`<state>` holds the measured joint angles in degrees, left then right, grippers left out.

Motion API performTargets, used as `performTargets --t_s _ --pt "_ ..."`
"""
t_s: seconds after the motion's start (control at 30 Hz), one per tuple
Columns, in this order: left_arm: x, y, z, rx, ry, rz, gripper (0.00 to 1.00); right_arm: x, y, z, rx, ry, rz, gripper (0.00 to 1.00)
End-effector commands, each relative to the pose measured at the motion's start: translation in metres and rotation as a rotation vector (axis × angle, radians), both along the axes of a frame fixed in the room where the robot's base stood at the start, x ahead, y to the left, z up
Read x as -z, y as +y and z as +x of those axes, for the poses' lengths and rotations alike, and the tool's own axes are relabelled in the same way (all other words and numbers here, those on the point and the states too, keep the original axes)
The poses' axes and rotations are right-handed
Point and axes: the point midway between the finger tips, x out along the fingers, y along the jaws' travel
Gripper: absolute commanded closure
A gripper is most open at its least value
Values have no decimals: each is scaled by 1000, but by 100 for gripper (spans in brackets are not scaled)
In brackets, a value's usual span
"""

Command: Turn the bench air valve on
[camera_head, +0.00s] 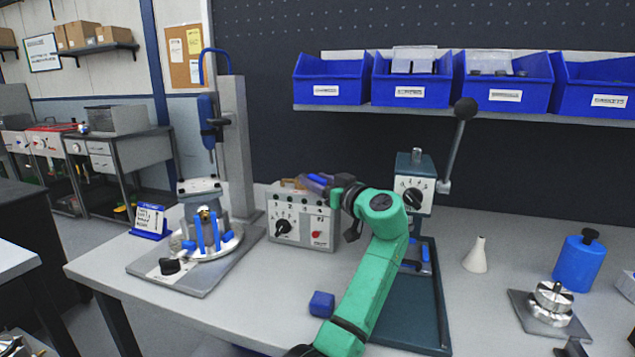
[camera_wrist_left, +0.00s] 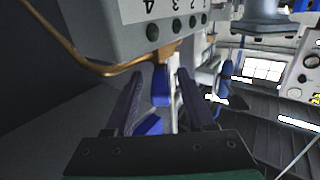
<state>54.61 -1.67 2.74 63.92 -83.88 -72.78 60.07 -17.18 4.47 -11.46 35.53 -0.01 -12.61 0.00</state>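A grey box (camera_head: 301,217) with numbered ports, a black knob and a red knob stands at the back of the bench. In the left wrist view the box (camera_wrist_left: 135,22) fills the upper left, with a brass fitting (camera_wrist_left: 168,52) and a blue handle-like piece (camera_wrist_left: 160,87) by it. I take these to be the air valve. My left gripper (camera_head: 312,181) is behind the box's top right edge. The left wrist view shows its fingers (camera_wrist_left: 160,92) apart, with the blue piece between them; contact is unclear. A dark piece at the bottom right edge may be my right gripper (camera_head: 573,349).
A press with a round fixture (camera_head: 208,240) stands left of the box. A lever press (camera_head: 414,185) stands to the right, close to my left arm. A blue block (camera_head: 321,304) lies near the front. A white cone (camera_head: 476,256) and blue canister (camera_head: 579,264) stand farther right.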

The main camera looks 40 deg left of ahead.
Motion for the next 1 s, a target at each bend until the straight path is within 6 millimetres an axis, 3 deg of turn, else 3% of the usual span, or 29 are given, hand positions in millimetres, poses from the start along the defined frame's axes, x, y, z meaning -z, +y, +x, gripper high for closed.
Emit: performTargets --t_s 0.37,0.47,0.8,1.0 --pt "1 -9 -2 2 0 1 46 3 0 0 0 0 0 50" --pt "3 -28 -8 3 -1 0 46 8 0 0 0 0 0 50" --pt "2 -119 -37 3 0 -1 46 24 -1 0 -1 1 -1 50" --pt "1 -139 -44 1 0 0 46 25 -2 0 -1 1 -2 50"
